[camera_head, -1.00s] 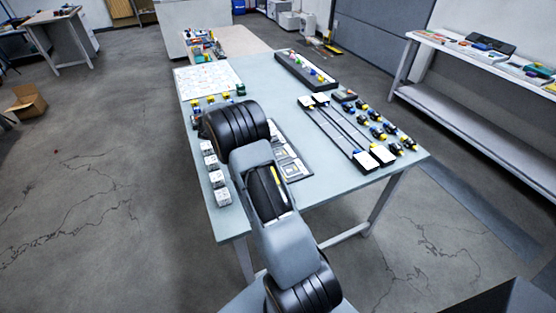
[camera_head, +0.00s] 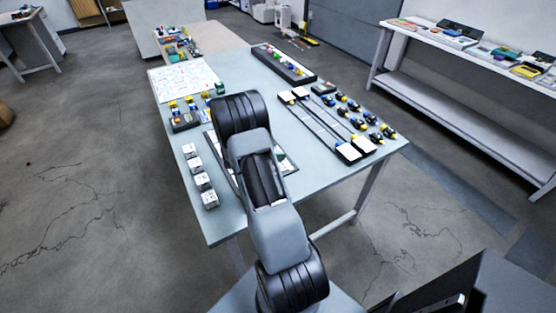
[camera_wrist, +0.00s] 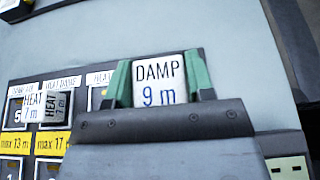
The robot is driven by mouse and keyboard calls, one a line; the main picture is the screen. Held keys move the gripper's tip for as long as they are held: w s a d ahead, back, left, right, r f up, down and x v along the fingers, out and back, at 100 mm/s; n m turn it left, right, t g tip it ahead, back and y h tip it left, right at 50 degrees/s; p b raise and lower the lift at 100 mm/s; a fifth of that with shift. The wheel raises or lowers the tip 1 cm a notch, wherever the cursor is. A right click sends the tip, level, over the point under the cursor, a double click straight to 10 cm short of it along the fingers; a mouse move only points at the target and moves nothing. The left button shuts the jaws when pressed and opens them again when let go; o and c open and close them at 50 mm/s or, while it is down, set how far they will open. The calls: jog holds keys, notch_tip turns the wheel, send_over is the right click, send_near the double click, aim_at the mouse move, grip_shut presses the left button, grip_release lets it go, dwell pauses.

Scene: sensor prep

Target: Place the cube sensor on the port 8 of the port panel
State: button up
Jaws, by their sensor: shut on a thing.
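In the wrist view my gripper (camera_wrist: 160,84), with green fingers, is shut on a white cube sensor (camera_wrist: 160,78) marked "DAMP 9 m". The port panel (camera_wrist: 52,143) lies below, with framed ports and yellow strips reading "max 13 m" and "max 17". A "HEAT 7 m" cube (camera_wrist: 47,106) sits at the panel's upper left, by the port marked 5. The gripper body covers much of the panel, and I cannot make out port 8. In the head view my arm hides the gripper and most of the panel (camera_head: 287,164).
Several white cubes (camera_head: 203,181) stand in a row along the table's left edge. A dark holder (camera_head: 184,124) with yellow-topped items is behind them. Long rails (camera_head: 325,127) and several small blue-and-yellow parts lie at the right. The table's front strip is clear.

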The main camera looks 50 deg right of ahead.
jog(key=f, duration=0.3)
jog(key=shift+s+d, duration=0.2)
jog(key=shift+s, duration=0.2)
jog(key=shift+f+p, duration=0.3)
jog(key=shift+f, duration=0.2)
jog(key=shift+f, duration=0.15)
jog(key=o, duration=0.9)
